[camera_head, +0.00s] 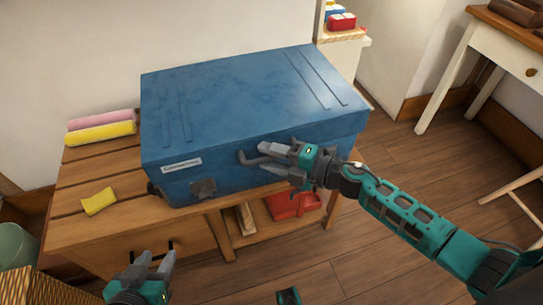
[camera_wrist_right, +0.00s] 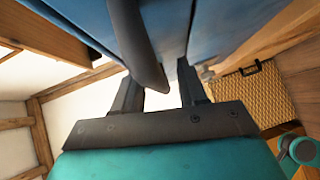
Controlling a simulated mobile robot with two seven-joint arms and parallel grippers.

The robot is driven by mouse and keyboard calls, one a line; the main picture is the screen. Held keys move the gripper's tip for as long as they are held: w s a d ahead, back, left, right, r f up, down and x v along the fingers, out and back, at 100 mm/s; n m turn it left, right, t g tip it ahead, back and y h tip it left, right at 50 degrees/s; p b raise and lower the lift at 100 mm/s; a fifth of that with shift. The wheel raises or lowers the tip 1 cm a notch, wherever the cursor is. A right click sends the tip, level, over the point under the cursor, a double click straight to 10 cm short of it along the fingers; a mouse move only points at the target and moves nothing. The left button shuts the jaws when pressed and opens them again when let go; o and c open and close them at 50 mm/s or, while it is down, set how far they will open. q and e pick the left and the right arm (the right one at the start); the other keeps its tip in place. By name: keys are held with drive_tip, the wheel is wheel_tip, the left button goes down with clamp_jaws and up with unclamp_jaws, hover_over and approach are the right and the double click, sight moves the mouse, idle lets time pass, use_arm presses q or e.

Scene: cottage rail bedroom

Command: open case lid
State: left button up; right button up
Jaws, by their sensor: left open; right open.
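The blue case (camera_head: 240,95) sits shut on a wooden bench, its front side toward me. A curved grey handle (camera_head: 250,159) and a dark latch (camera_head: 203,188) are on its front. My right gripper (camera_head: 268,157) is open at the handle in the head view. In the right wrist view, the dark handle (camera_wrist_right: 137,45) passes between or close in front of the open fingers (camera_wrist_right: 158,92); I cannot tell whether they touch it. My left gripper (camera_head: 155,258) is open and empty, low in front of the bench, away from the case.
The wooden bench (camera_head: 75,205) carries a yellow sponge (camera_head: 99,201), a yellow roll (camera_head: 100,134) and a pink roll (camera_head: 100,118) left of the case. A red tray (camera_head: 293,206) is on the lower shelf. A wicker basket (camera_head: 22,288) stands front left.

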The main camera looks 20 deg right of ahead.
clamp_jaws()
idle(0.5)
